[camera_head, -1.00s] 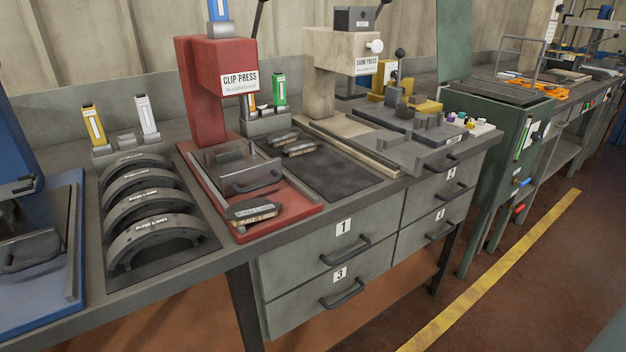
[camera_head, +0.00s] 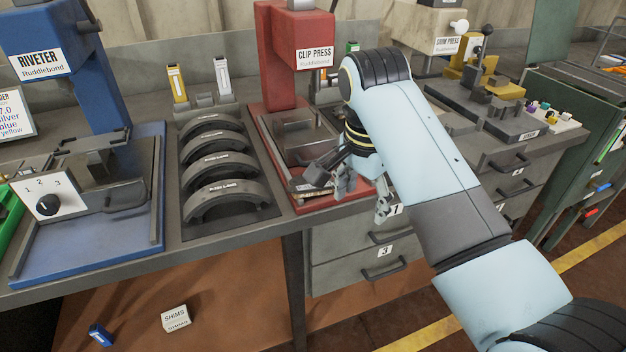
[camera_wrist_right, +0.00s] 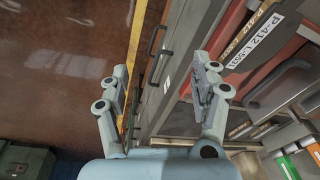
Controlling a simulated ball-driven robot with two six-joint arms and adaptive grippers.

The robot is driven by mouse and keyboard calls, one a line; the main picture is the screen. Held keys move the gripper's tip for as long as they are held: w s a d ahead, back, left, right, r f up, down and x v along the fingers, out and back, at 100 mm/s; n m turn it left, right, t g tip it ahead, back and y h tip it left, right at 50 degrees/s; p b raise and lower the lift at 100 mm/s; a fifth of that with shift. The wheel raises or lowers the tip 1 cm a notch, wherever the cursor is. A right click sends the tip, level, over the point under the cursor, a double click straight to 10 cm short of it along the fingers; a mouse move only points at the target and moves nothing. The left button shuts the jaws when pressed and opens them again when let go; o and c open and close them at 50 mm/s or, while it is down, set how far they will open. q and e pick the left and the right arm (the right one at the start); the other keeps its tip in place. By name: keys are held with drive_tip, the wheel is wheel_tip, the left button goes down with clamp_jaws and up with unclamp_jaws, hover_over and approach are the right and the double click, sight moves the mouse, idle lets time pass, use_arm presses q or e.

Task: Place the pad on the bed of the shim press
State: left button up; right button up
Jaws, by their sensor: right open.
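A dark pad (camera_head: 301,187) with a pale label lies near the front of the red clip press bed, partly hidden by my right gripper in the head view. In the right wrist view the labelled pad (camera_wrist_right: 251,40) is at the upper right, outside the fingers. My right gripper (camera_head: 362,196) is open and empty, beside the pad at the bench's front edge. Its spread fingers also show in the right wrist view (camera_wrist_right: 163,82). The cream shim press (camera_head: 432,37) stands farther right; my arm hides much of its bed. My left gripper is out of view.
Several curved brake shoes (camera_head: 224,199) lie on a dark mat left of the clip press (camera_head: 290,60). The blue riveter (camera_head: 60,60) stands farther left. Drawers with handles (camera_head: 383,268) lie below the bench edge. A white shims box (camera_head: 175,318) shows beneath.

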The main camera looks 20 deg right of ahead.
drive_tip(key=w+a+r+m+g, duration=0.1)
drive_tip(key=w+a+r+m, duration=0.6)
drive_tip(key=w, duration=0.3)
drive_tip(key=shift+n, duration=0.5)
drive_tip(key=f, duration=0.6)
drive_tip(key=d+f, duration=0.1)
drive_tip(key=f, duration=0.2)
drive_tip(key=shift+s+d+f, duration=0.1)
drive_tip(key=shift+s+f, duration=0.1)
drive_tip(key=shift+r, duration=0.1)
clamp_jaws()
